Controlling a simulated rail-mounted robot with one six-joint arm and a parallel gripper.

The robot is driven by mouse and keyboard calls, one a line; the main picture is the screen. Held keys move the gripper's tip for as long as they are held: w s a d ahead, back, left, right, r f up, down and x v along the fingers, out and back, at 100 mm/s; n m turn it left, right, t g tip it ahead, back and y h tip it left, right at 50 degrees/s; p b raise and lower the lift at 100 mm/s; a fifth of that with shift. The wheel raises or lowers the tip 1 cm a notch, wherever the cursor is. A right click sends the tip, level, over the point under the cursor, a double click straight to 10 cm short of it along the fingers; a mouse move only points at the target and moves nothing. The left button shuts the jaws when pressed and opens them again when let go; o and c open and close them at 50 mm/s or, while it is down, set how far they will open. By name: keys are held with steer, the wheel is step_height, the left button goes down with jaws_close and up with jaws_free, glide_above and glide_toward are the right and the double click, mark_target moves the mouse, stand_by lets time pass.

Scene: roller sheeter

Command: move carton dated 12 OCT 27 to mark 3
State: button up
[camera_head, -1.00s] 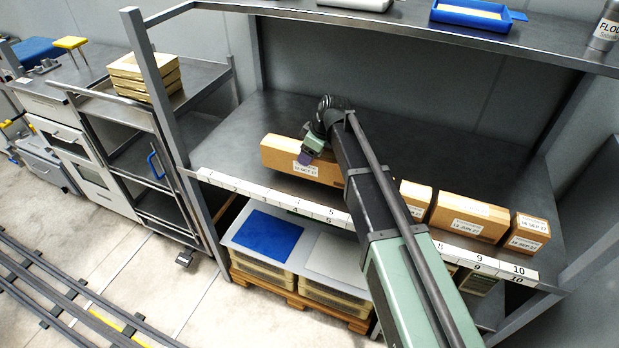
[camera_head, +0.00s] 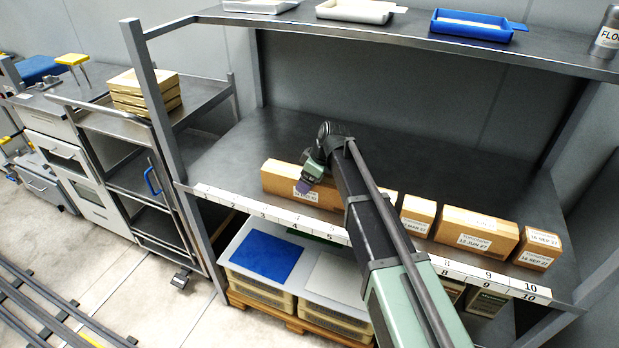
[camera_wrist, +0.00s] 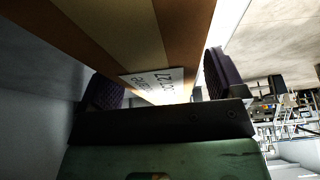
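A long brown carton (camera_head: 279,180) lies on the middle shelf, behind the stretch of the numbered strip (camera_head: 250,208) from about mark 3 rightward. My arm hides part of it. Its white front label is partly covered in the head view. In the wrist view the label (camera_wrist: 155,82) is upside down and reads about "OCT 27"; the day is not clear. My gripper (camera_head: 304,186) is at the carton's front by the label. In the wrist view its dark fingers (camera_wrist: 163,88) are wide apart with the carton (camera_wrist: 185,30) across the space between them; firm contact on both sides does not show.
The upper shelf (camera_head: 400,32) overhangs the back. The shelf left of the long carton is clear.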

steer(key=shift+r, duration=0.1)
steer(key=shift+r+p, duration=0.3)
steer(key=shift+p, duration=0.1)
steer(key=p+v, duration=1)
steer(key=v, duration=0.1)
steer(key=shift+r+p, duration=0.3)
steer(key=shift+p, duration=0.05)
steer(key=shift+s+d, duration=0.1)
steer(key=shift+d, duration=0.1)
steer(key=s+d+m+h, duration=0.2)
steer(key=s+d+m, duration=0.5)
steer(key=s, duration=0.5)
steer(key=s+d+f+m+g+h, duration=0.1)
steer(key=s+d+m+h, duration=0.1)
steer(key=s+d+m, duration=0.5)
steer(key=s+d, duration=0.2)
steer(key=s, duration=0.3)
steer(key=shift+f+g, duration=0.2)
steer(key=shift+g, duration=0.1)
